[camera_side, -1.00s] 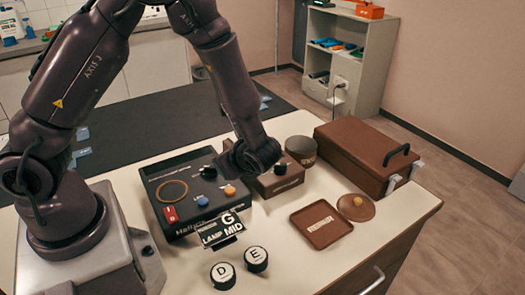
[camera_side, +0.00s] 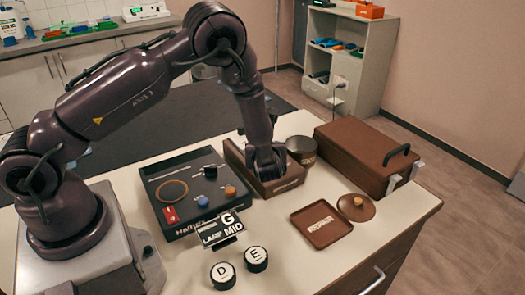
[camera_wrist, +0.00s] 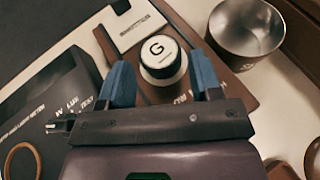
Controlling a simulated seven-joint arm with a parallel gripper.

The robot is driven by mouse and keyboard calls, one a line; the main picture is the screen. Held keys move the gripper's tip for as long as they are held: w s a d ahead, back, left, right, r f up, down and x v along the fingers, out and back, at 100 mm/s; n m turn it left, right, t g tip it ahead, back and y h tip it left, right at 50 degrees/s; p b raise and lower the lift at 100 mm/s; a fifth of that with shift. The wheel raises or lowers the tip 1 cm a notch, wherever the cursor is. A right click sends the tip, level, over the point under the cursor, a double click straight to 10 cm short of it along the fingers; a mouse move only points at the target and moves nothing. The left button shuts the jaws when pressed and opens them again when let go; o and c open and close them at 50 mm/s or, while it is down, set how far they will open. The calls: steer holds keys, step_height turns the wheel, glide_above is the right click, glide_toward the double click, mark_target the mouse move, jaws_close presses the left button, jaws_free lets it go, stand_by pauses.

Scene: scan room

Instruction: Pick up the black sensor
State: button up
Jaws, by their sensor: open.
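A black round piece with a white top marked G (camera_wrist: 160,50) stands in a brown tray (camera_wrist: 150,95) in the wrist view. It looks like the black sensor. My gripper (camera_wrist: 161,68) is open, with one blue finger on each side of it. I cannot tell whether either finger touches it. In the side view my gripper (camera_side: 266,165) points down into the brown tray (camera_side: 291,184), and the black piece is hidden behind it. Two similar black pieces, marked D (camera_side: 222,275) and E (camera_side: 256,258), stand on the table near the front.
A black instrument box (camera_side: 188,228) stands left of the tray, with a G card (camera_side: 220,230) before it. A metal cup (camera_wrist: 247,28) is close on the right. A REPAIR tray (camera_side: 321,224), a round lid (camera_side: 356,206) and a brown case (camera_side: 365,155) are further right.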

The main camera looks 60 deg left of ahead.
steer(key=x, duration=0.5)
steer(key=shift+s+f, duration=0.1)
steer(key=c, duration=0.6)
steer(key=shift+r, duration=0.3)
steer(key=r, duration=0.3)
steer(key=shift+s+r, duration=0.2)
steer(key=shift+s, duration=0.1)
steer(key=s+d+r, duration=0.1)
steer(key=s+r, duration=0.2)
steer(key=s, duration=0.1)
steer(key=s+d+r, duration=0.1)
steer(key=s+r, duration=0.2)
steer(key=s, duration=0.1)
steer(key=s+d+r, duration=0.2)
steer(key=s+r, duration=0.1)
steer(key=s, duration=0.1)
steer(key=shift+s+d, duration=0.1)
steer(key=shift+s, duration=0.3)
